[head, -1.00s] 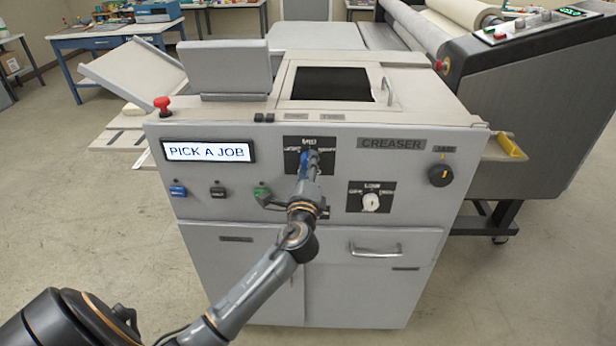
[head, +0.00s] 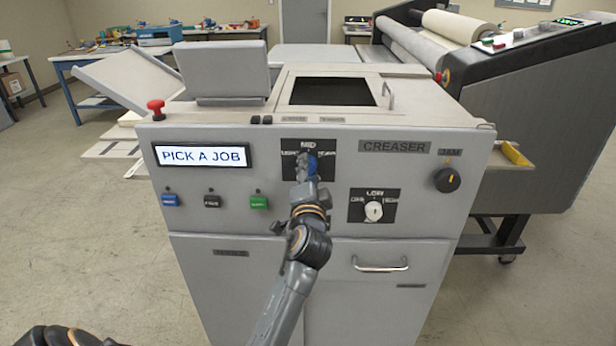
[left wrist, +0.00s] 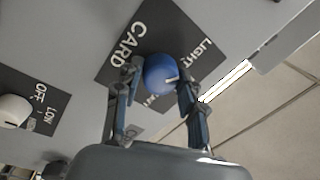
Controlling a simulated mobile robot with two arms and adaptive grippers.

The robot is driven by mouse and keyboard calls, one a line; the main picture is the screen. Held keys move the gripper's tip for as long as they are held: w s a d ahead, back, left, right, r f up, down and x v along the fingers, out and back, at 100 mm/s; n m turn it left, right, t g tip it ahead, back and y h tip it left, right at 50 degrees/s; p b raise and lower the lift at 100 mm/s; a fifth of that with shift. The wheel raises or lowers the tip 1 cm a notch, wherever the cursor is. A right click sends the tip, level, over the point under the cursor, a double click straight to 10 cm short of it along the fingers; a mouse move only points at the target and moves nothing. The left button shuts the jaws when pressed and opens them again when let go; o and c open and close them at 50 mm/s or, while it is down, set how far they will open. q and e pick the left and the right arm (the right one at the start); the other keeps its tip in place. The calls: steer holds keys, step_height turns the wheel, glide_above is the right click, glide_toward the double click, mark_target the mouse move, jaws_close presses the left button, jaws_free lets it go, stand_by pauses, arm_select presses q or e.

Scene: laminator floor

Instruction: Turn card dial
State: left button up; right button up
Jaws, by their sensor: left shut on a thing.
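The card dial is a round blue knob (left wrist: 160,74) on a black label plate (left wrist: 128,40) in the left wrist view. CARD and LIGHT show on the plate, with a third label partly hidden. A short white mark on the knob points to the right in that view, away from CARD. My left gripper (left wrist: 158,88) is shut on the knob, one finger on each side. In the head view my left gripper (head: 308,168) is at the creaser's front panel (head: 270,190) and mostly hides the knob. My right gripper is not in view.
The display (head: 202,156) reads PICK A JOB. Blue, black and green buttons sit below it. A white dial (head: 373,211) and a black knob (head: 447,179) are to the right. A drawer handle (head: 380,265) sticks out below. Floor is clear at left.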

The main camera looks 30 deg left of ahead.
arm_select(q)
steer(key=shift+n, duration=0.6)
steer(key=o, duration=1.2)
steer(key=shift+a, duration=0.1)
steer(key=v, duration=0.7)
steer(key=shift+s+d, duration=0.2)
steer(key=shift+f, duration=0.1)
